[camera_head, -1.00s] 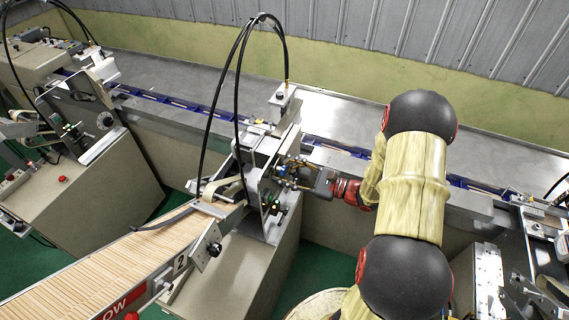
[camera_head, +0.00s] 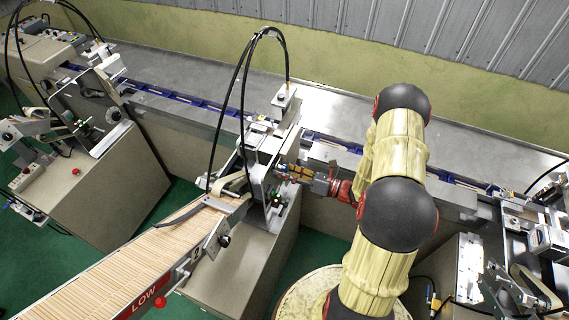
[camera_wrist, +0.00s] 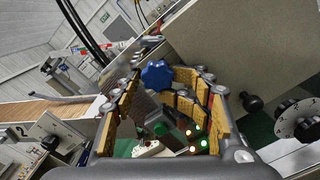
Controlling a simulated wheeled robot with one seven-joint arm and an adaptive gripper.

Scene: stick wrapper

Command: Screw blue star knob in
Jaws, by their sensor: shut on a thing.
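The blue star knob (camera_wrist: 157,73) shows in the wrist view between the fingertips of my gripper (camera_wrist: 158,82). My gripper is shut on it. Yellow finger pads lie to the left and right of the knob. The knob's threaded end and its hole are hidden, so I cannot tell how deep it sits. In the head view my gripper (camera_head: 291,172) is at the right side of the stick feeder head (camera_head: 262,150), and the knob cannot be made out there.
A sloping tray full of sticks (camera_head: 130,262) runs to the lower left. A long steel conveyor (camera_head: 340,108) passes behind. Black hoses (camera_head: 243,90) arch above the feeder. In the wrist view a black dial (camera_wrist: 298,118) and a green button (camera_wrist: 187,130) show.

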